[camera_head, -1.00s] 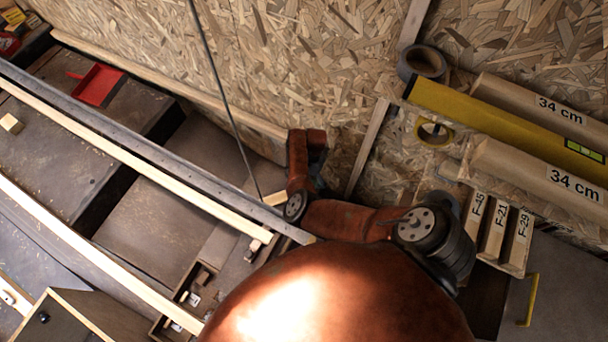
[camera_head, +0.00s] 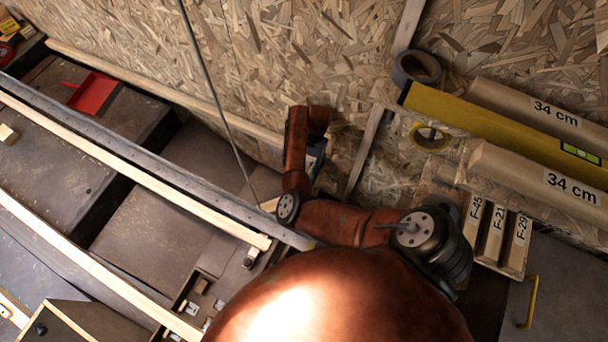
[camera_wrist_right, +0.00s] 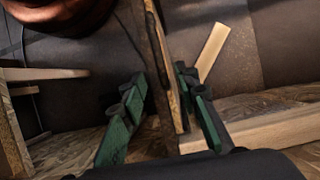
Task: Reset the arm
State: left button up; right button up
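My right arm (camera_head: 340,222), reddish-brown with dark grey joints, reaches from the lower middle of the head view up to the particle-board wall. Its far links (camera_head: 297,150) stand close to the wall, and its gripper cannot be made out there. In the right wrist view, the green fingers of my right gripper (camera_wrist_right: 165,105) are spread apart. A dark upright board (camera_wrist_right: 160,75) with a pale wooden edge stands between or just beyond them, close to the right finger; I cannot tell whether they touch. My left gripper is in neither view.
A metal rail and wooden strips (camera_head: 130,150) cross the left side. A red tray (camera_head: 95,94) lies beyond them. A yellow level (camera_head: 480,122), tape rolls (camera_head: 416,68) and tubes marked 34 cm (camera_head: 540,180) lie at right. A thin dark cable (camera_head: 212,85) hangs before the wall.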

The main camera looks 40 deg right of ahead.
dwell(0.3)
